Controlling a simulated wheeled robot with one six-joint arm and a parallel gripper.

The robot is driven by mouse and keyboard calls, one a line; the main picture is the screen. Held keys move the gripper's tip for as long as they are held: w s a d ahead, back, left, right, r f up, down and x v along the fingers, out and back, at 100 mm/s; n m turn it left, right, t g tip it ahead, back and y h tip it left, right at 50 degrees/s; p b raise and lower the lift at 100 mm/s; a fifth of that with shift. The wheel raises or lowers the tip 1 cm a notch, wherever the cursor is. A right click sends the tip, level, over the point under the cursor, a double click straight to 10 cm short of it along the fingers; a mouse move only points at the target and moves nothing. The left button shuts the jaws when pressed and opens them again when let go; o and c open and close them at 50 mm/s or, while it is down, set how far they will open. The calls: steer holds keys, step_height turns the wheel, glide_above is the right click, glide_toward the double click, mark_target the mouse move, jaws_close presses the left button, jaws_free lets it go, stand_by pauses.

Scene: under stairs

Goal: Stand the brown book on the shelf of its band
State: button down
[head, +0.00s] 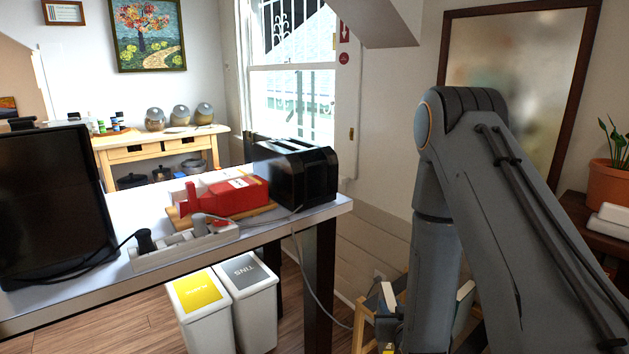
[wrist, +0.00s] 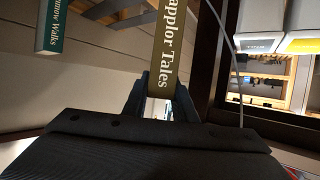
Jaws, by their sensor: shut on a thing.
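The brown book (wrist: 172,40), an olive-brown spine lettered in white ending "applor Tales", is between the fingers of my gripper (wrist: 160,108) in the wrist view. My gripper is shut on it, and the spine runs up out of the top of the picture. A teal book (wrist: 50,30), lettered "Walks", shows at the upper left, apart from the held book. No band marking on a shelf can be made out.
A white table (head: 340,203) bears a black toaster (head: 295,170), a red tape dispenser (head: 225,196), a power strip (head: 185,247) and a monitor (head: 55,200). Two bins (head: 245,305) stand below it. A cable (head: 312,285) hangs towards the floor near the stand.

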steer(key=a+v, duration=0.1)
steer(key=v, duration=0.6)
steer(key=shift+f, duration=0.2)
stand_by(0.4)
